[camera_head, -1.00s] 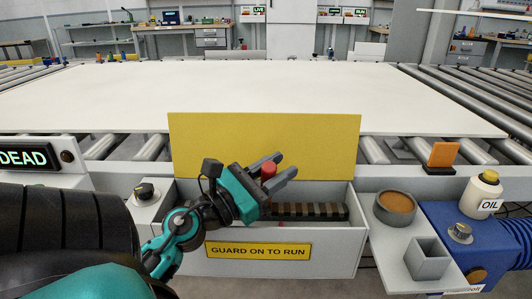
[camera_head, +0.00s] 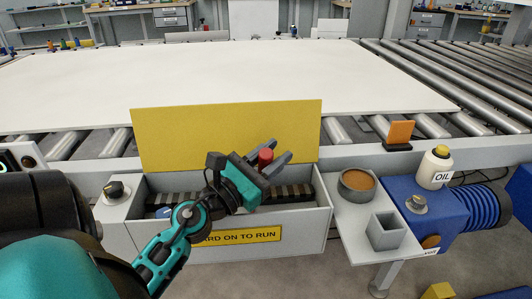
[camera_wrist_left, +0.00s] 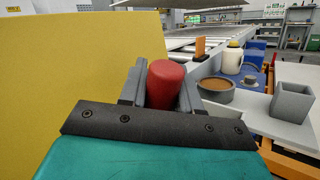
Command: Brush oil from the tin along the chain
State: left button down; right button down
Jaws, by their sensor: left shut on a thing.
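My left gripper (camera_head: 270,163) is shut on a red-handled brush (camera_head: 265,158), above the open chain box. The red handle also shows between the fingers in the left wrist view (camera_wrist_left: 166,84); the bristle end is hidden. The dark, brownish chain (camera_head: 292,192) lies in the grey box (camera_head: 322,222) below the gripper, partly covered by my arm. The round tin (camera_head: 357,186) with amber oil stands on the grey shelf right of the box, apart from the gripper. It also shows in the left wrist view (camera_wrist_left: 215,91). My right gripper is not in view.
A yellow guard panel (camera_head: 225,135) stands upright behind the box. A grey square holder (camera_head: 385,231) stands in front of the tin. A white OIL bottle (camera_head: 435,168) is on the blue unit, and an orange block (camera_head: 400,133) stands behind the shelf. A black knob (camera_head: 114,189) is left of the box.

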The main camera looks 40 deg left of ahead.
pick_arm(q)
jog(key=w+d+p, duration=0.3)
jog(key=w+d, duration=0.3)
jog(key=w, duration=0.1)
jog(key=shift+w+d, duration=0.25)
dwell(0.8)
jog(key=shift+f, duration=0.1)
notch_tip(320, 180, up, 9)
jog(key=p, duration=0.9)
dwell(0.3)
dwell(0.5)
